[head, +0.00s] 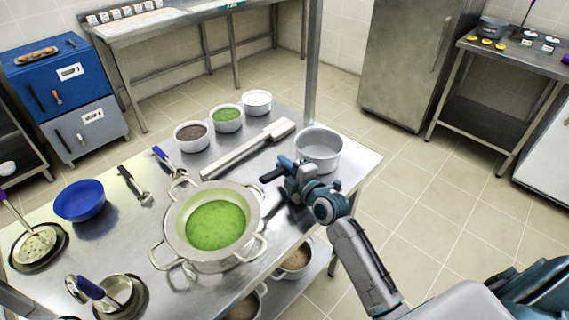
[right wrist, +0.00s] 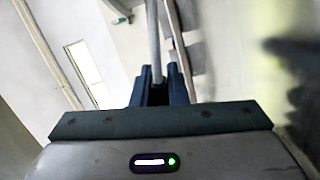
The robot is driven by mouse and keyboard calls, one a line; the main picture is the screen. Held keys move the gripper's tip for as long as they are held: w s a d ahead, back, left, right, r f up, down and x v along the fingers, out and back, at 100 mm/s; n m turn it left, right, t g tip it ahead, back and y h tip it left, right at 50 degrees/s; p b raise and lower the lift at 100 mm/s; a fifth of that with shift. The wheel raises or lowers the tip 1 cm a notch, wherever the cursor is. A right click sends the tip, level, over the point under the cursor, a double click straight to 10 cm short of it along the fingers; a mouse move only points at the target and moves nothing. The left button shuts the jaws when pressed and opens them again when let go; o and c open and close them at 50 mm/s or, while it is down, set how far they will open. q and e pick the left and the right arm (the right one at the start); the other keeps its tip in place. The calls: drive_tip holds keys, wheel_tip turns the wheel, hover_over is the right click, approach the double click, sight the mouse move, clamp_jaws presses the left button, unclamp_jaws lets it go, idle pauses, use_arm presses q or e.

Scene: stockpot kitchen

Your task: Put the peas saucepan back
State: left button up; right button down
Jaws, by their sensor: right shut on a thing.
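My right gripper (head: 278,170) is at the right part of the steel table, beside a round metal saucepan (head: 319,148). The saucepan looks empty inside and is near the table's right edge; I cannot tell whether its base touches the table. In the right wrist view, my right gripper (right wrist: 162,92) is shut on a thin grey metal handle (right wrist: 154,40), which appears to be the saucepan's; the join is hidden. A large two-handled stockpot (head: 168,255) holds green contents, left of the gripper. My left gripper is not in view.
White bowls stand at the back, one with green contents (head: 227,118), one with brown (head: 191,134). A long pale utensil (head: 245,150) lies before them. A blue bowl (head: 80,200) and ladles are at left. A post (head: 313,60) rises behind the table.

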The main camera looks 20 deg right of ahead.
drive_tip(key=shift+f, duration=0.15)
drive_tip(key=c, duration=1.4)
unclamp_jaws()
drive_tip(key=shift+c, duration=0.2)
drive_tip(key=shift+r, duration=0.25)
drive_tip(key=b+v, duration=0.1)
drive_tip(key=v, duration=1.1)
